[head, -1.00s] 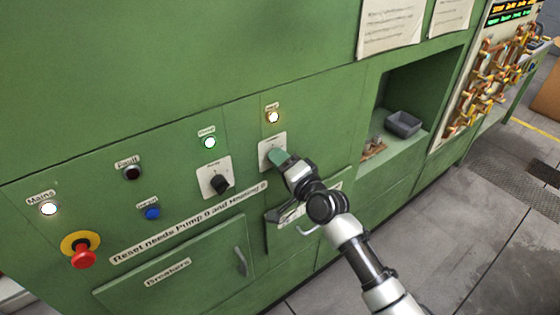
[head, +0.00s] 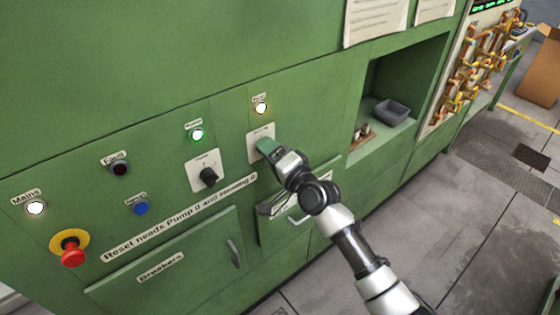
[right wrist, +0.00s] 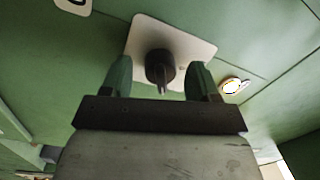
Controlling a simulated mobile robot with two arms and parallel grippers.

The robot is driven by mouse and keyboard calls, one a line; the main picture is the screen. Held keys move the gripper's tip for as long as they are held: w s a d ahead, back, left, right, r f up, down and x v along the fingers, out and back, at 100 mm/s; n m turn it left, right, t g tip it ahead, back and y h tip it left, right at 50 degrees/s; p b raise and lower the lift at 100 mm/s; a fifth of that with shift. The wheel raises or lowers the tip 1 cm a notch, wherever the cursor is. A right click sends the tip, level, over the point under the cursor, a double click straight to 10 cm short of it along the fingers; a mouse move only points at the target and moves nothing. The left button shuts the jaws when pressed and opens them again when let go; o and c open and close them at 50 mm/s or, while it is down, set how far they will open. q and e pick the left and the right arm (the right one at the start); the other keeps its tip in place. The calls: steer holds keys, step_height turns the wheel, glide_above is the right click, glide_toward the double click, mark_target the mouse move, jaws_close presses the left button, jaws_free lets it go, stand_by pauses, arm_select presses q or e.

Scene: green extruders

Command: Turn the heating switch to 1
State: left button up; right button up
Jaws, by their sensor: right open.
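The heating switch is a black rotary knob (right wrist: 160,68) on a white plate (right wrist: 190,45) in the right wrist view. In the head view its plate (head: 256,140) shows, but my gripper covers the knob. My right gripper (right wrist: 160,75) is open, with one green finger on each side of the knob and gaps between. In the head view the right gripper (head: 267,147) is at the heating plate. I cannot tell which mark the knob points to. The lamp (head: 261,107) above it glows warm white. My left gripper is not in view.
The pump switch (head: 209,176) is left of the heating plate, with a lit green-rimmed lamp (head: 197,135) above it. Farther left are a red emergency button (head: 72,254), a blue button (head: 141,208) and a dark fault lamp (head: 120,168). A recess with a grey bin (head: 392,111) is at right.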

steer(key=b+v, duration=0.2)
steer(key=v, duration=0.8)
steer(key=shift+s+d, duration=0.15)
steer(key=shift+d, duration=0.05)
